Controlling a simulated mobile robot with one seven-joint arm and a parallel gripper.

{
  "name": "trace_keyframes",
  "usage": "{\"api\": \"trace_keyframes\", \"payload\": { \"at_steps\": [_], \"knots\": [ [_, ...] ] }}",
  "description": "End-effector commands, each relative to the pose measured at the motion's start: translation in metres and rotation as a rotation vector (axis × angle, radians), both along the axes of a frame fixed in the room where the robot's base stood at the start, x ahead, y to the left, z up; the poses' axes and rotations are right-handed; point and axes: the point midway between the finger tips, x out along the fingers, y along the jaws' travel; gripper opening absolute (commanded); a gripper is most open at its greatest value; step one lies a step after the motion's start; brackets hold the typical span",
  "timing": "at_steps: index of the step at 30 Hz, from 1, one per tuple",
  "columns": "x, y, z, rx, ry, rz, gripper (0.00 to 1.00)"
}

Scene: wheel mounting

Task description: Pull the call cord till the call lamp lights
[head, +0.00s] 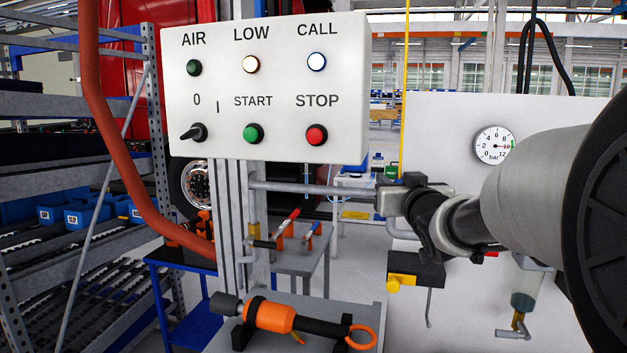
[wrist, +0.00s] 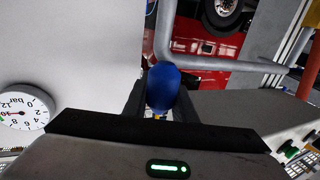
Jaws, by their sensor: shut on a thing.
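The yellow call cord (head: 406,60) hangs straight down from the top in the head view and runs behind my gripper (head: 388,198). In the wrist view a blue knob (wrist: 163,88) sits between the two dark fingers, and my gripper (wrist: 160,100) is shut on it. The knob is mostly hidden in the head view. The call lamp (head: 317,61) under the CALL label shows a bright white centre with a blue rim and looks lit.
The white control panel (head: 268,95) stands left of my gripper; its LOW lamp (head: 250,64) also glows and its AIR lamp (head: 194,68) is dark. A pressure gauge (head: 495,146) is on the white board at right. An orange tool (head: 275,317) rests below.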

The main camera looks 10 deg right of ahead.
Motion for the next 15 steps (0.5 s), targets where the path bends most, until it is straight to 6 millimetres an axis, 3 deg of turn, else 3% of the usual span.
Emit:
{"api": "trace_keyframes", "payload": {
  "at_steps": [1,2,5,15],
  "knots": [
    [-0.0003,-0.0002,-0.0077,0.002,0.016,-0.002,0.00],
    [-0.0003,-0.0002,-0.0078,0.002,0.017,-0.002,0.29],
    [-0.0003,-0.0001,-0.0068,0.002,0.014,-0.001,0.44],
    [-0.0034,0.0000,-0.0040,0.002,0.009,-0.001,0.44]
  ]
}}
